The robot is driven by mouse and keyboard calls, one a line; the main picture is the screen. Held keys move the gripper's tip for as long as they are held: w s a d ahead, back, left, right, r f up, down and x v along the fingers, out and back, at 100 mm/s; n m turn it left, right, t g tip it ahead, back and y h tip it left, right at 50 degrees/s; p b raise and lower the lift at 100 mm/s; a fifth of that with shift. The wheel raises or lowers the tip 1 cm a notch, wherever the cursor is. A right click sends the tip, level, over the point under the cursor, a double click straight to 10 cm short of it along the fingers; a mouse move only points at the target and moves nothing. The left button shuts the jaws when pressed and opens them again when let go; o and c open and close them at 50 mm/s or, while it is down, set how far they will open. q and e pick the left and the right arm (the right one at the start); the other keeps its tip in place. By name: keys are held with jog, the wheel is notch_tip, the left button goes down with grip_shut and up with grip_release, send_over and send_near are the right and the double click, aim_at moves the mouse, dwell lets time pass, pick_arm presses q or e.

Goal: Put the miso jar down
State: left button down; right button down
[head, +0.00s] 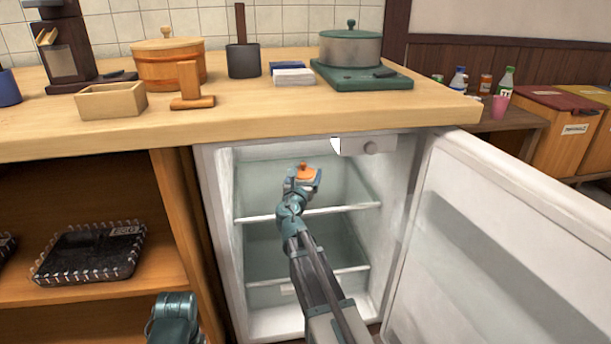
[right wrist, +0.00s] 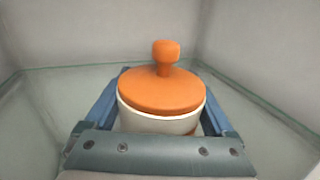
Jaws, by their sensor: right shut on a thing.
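The miso jar (right wrist: 160,122) is white with an orange knobbed lid. My right gripper (right wrist: 160,115) is shut on it, one blue finger on each side, and the jar looks upright. In the head view the jar's orange lid (head: 304,170) shows inside the open fridge (head: 213,190), above the upper shelf (head: 350,209); my right gripper (head: 302,178) hides most of its body. I cannot tell whether the jar's base touches the shelf. Part of my left arm shows at the bottom, but its gripper jaws do not.
The fridge door (head: 500,230) stands open to the right. The shelf around the jar looks empty. The counter (head: 240,115) above holds a wooden tub (head: 168,65), a pot (head: 350,48) and other kitchenware. A dark stitched case (head: 90,253) lies on the lower left shelf.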

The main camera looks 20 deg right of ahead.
grip_release()
jog(key=shift+r+p, duration=0.2)
jog(key=shift+p, duration=0.1)
jog(key=v, duration=1.2)
jog(key=shift+f, duration=0.1)
jog(key=shift+s+a, duration=0.1)
